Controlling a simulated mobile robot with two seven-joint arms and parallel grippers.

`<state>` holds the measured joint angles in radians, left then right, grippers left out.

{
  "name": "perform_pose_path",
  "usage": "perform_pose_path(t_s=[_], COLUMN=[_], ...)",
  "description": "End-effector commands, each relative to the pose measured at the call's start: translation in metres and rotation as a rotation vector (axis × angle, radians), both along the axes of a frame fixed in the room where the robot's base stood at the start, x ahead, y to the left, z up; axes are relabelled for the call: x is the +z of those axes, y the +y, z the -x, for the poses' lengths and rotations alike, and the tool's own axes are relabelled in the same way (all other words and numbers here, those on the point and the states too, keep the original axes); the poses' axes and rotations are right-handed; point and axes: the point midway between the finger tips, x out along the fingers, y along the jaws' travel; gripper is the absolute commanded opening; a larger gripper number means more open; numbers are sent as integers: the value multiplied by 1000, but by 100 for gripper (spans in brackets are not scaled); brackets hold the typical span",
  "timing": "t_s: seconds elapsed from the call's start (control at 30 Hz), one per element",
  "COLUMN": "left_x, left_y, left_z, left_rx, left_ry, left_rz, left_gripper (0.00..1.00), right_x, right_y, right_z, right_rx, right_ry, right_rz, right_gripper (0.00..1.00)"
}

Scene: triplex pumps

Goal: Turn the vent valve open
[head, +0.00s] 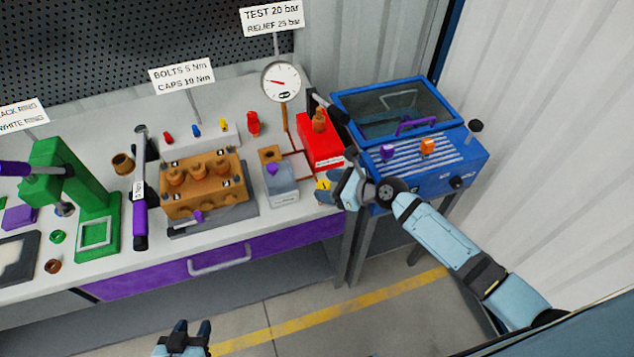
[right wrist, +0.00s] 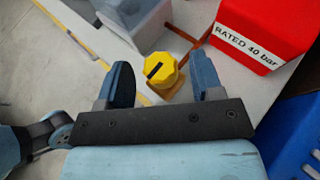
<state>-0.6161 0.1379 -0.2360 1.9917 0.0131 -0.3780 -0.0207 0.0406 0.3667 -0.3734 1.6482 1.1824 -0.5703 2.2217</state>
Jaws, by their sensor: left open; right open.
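The vent valve looks to be the yellow faceted knob (right wrist: 160,70) with a black bar mark, on a small orange-brown base at the bench's front edge. In the head view the knob (head: 322,185) is partly hidden by my right gripper (head: 332,188). In the right wrist view my right gripper (right wrist: 163,80) is open, with the knob between its two fingers in the picture and a gap on each side. I cannot tell whether the fingertips reach down to it. My left gripper (head: 183,332) is open and empty, low in front of the bench.
A red box (head: 319,141) labelled "RATED 40 bar" (right wrist: 247,46) stands close behind the knob. A grey block (head: 281,186) is left of it. A blue cabinet (head: 450,160) stands to the right. A gauge (head: 281,82) rises behind. The floor in front is clear.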

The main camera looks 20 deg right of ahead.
Motion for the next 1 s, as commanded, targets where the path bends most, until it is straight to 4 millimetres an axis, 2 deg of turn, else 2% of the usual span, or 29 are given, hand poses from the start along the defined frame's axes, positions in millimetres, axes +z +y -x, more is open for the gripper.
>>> perform_pose_path(t_s=[0.2,0.6,0.8,0.83,1.0], left_x=[0,1,2,2,1], left_y=[1,1,1,1,1], left_z=[-1,-2,-2,-2,-2], left_rx=[0,1,1,1,1], left_ry=[-1,-5,-7,-7,-7], left_rz=[-1,-2,-1,-1,-1], left_gripper=[43,43,43,43,43], right_x=[-11,-13,-13,-13,-14], right_y=[19,24,24,24,24], right_z=[-18,-22,-22,-22,-22], right_rx=[-1,-1,-1,-1,4], right_ry=[0,-1,-1,-1,0], right_rz=[-1,1,1,1,0], right_gripper=[60,60,14,11,11])
